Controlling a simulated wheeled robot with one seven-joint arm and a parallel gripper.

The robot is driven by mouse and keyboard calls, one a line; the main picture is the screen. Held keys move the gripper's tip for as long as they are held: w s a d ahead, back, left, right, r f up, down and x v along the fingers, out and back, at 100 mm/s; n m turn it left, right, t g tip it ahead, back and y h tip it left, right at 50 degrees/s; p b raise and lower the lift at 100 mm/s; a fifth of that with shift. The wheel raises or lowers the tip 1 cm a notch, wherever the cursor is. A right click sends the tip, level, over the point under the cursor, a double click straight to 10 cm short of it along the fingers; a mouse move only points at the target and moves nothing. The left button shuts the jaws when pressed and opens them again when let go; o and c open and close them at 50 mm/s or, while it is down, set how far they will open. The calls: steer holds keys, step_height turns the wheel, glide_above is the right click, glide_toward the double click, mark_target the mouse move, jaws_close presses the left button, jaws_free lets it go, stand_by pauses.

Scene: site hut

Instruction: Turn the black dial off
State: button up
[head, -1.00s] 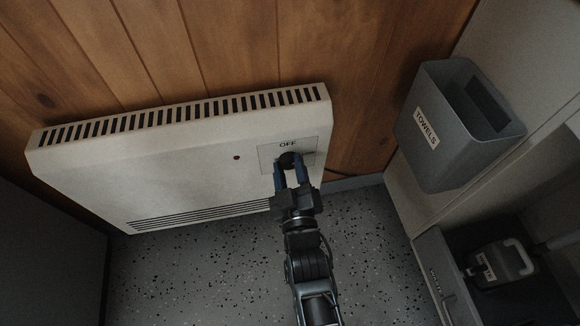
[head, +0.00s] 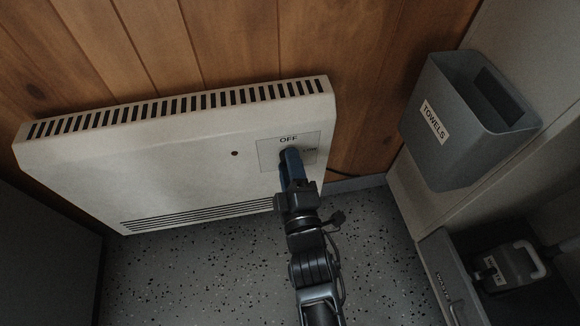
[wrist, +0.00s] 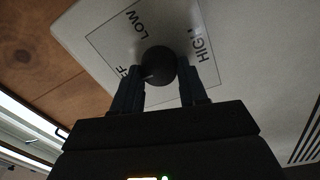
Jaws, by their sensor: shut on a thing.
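The black dial (wrist: 158,62) sits on a square label plate on the front of a white heater (head: 170,165). In the wrist view my gripper (wrist: 160,78) has one finger on either side of the dial and is shut on it. The dial's small pale mark points to the lower left, towards the partly hidden OFF lettering (wrist: 126,72). LOW is at the top and HIGH at the right. In the head view my gripper (head: 290,155) reaches the plate just under OFF and largely hides the dial. The small round indicator (head: 235,153) on the heater looks dark.
A grey bin labelled TOWELS (head: 465,125) is fixed at the right. Below it is an open drawer or compartment with a grey, handled item (head: 508,268) inside. The speckled floor (head: 190,275) in front of the heater is clear.

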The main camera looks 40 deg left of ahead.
steer(key=shift+n, duration=0.3)
steer(key=o, duration=1.1)
steer(key=shift+c, duration=0.2)
steer(key=shift+s+d, duration=0.1)
steer(key=p+v, duration=0.3)
steer(key=v, duration=0.4)
steer(key=shift+s+d, duration=0.15)
steer(key=shift+d, duration=0.1)
